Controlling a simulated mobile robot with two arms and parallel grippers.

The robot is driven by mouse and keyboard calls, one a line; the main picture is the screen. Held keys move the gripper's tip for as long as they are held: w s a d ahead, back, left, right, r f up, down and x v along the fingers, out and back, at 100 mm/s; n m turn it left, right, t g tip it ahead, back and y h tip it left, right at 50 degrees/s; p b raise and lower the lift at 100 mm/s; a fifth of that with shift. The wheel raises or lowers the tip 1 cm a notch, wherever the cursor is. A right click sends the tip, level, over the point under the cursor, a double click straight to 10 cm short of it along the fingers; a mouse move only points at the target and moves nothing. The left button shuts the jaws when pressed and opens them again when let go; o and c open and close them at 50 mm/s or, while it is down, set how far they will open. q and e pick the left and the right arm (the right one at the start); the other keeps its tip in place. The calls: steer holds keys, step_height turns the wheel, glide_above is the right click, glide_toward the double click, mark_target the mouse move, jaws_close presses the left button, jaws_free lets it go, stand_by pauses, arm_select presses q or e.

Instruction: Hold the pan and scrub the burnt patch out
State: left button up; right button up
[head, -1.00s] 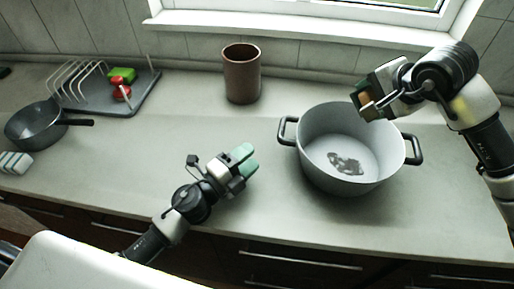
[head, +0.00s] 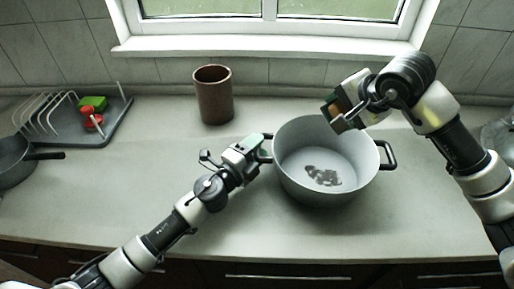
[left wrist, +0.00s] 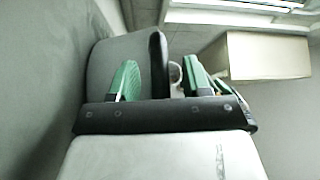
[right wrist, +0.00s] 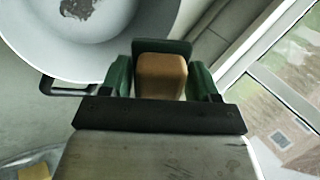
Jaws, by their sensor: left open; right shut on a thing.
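The grey pan (head: 300,195) is a deep two-handled pot standing on the counter, with a dark burnt patch (head: 323,176) on its inside bottom. My left gripper (head: 258,143) is at the pan's left handle. In the left wrist view the open green fingers (left wrist: 160,80) stand on either side of the black handle (left wrist: 157,55). My right gripper (head: 345,112) is shut on a tan and green scrubber block (head: 340,110), raised over the pan's back right rim. The block (right wrist: 161,75) shows between the fingers in the right wrist view, with the burnt patch (right wrist: 78,8) off to the upper left.
A brown cylindrical crock (head: 214,97) stands behind and left of the pan. A grey rack tray (head: 112,124) with green and red items is at the left, near a dark small pan (head: 12,165). A window is behind. The counter in front is clear.

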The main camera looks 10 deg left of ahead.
arm_select(q)
steer(key=shift+c, duration=0.5)
jaws_close()
stand_by(0.4)
arm_select(e)
steer(key=s+a+f+g+h, duration=0.25)
steer(key=a+f+g, duration=0.2)
steer(key=f, duration=0.35)
steer(key=g, duration=0.1)
glide_toward(304, 181)
steer(key=shift+h, duration=0.35)
steer(key=shift+w+a+f, duration=0.1)
steer(key=shift+a+f, duration=0.1)
steer(key=shift+f, duration=0.65)
steer(key=shift+s+a+f, duration=0.1)
steer(key=shift+a+f, duration=0.1)
steer(key=shift+f, duration=0.65)
steer(key=shift+w+a+f, duration=0.1)
steer(key=shift+a+f, duration=0.05)
steer(key=shift+f, duration=0.65)
